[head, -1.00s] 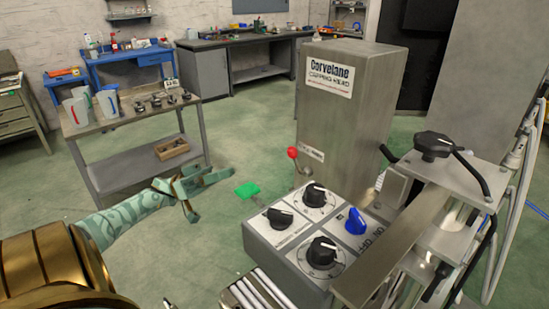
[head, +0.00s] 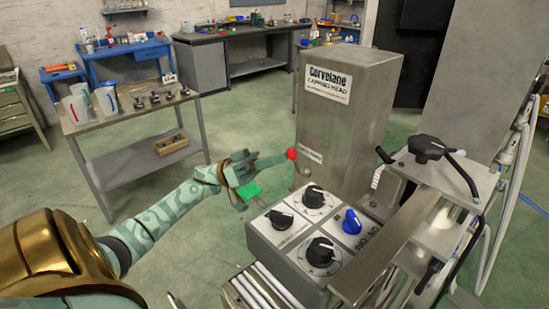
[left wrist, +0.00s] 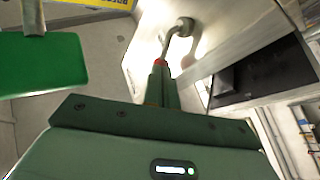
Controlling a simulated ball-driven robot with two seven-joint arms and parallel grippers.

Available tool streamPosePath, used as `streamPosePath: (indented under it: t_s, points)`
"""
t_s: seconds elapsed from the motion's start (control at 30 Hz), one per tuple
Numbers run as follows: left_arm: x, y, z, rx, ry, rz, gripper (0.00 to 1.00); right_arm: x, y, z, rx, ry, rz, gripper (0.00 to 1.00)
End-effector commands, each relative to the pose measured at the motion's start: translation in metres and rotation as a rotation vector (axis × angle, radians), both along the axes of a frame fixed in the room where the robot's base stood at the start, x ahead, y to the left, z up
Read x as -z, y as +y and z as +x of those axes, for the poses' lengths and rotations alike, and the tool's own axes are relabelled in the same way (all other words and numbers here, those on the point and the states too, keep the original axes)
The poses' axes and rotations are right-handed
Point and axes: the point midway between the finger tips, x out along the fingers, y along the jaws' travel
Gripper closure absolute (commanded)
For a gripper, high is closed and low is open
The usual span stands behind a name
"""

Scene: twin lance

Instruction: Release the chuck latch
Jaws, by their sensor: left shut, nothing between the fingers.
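A lever with a red ball knob (head: 292,154) sticks out from the lower side of the grey capping head cabinet (head: 345,125). It may be the chuck latch; I see no label naming it so. My left gripper (head: 285,158) is shut and empty, its fingertips at the red knob, touching or nearly so. In the left wrist view the closed fingers (left wrist: 160,75) point at the lever, covering most of the knob; its bent metal rod (left wrist: 170,38) shows beyond them. My right gripper is not in view.
A green paddle (head: 249,191) stands just below my left gripper; it also shows in the left wrist view (left wrist: 45,65). A control box (head: 300,262) with black knobs and a blue knob (head: 352,221) is in front. A cart (head: 135,113) with jugs stands at the left.

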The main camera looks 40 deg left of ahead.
Motion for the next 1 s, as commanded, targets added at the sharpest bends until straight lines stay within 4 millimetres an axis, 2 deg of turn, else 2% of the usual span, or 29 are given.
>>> streamPosePath:
  t_s: [0.43,0.87,1.0]
  points:
    - [-0.002,0.000,0.000,0.000,-0.001,0.020,1.00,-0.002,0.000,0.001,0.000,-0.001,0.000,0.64]
    - [-0.007,-0.002,0.000,0.000,-0.015,0.176,1.00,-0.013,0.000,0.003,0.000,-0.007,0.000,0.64]
    - [-0.011,-0.004,-0.001,0.000,-0.023,0.271,1.00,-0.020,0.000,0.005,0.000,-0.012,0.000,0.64]
